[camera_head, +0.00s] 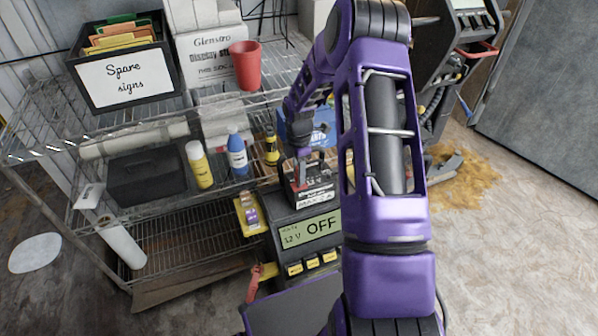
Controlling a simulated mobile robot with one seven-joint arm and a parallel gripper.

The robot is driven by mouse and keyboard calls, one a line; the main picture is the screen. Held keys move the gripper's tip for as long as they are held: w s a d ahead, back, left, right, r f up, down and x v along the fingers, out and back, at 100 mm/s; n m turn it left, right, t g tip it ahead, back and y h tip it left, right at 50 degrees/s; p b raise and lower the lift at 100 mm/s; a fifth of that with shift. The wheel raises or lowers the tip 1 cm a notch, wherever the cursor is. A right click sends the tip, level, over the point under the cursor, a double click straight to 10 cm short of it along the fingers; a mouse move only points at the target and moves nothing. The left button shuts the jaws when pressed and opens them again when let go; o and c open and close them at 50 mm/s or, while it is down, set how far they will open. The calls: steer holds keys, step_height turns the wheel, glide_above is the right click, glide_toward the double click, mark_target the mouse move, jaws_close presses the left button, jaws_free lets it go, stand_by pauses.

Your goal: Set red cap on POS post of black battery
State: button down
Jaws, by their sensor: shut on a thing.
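My purple arm comes down from above, and my gripper (303,153) is at the top of the battery. The gripper is small in view and shut on the red cap, of which I can make out only a little red by the fingers. The POS post is hidden or too small to tell, and so is whether the cap touches it.
A wire shelf rack at left holds a spare signs bin (125,85), a red cup (245,66), a yellow bottle (199,165) and a blue bottle (237,155). A blue box (322,128) stands behind the battery. My forearm blocks the view right of the battery.

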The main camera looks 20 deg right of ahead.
steer(key=shift+f+b, duration=0.95)
steer(key=shift+f, duration=0.5)
steer(key=shift+c, duration=2.3)
jaws_free()
steer(key=shift+r, duration=0.1)
steer(key=shift+r, duration=0.1)
step_height(320, 180, up, 17)
steer(key=p, duration=0.2)
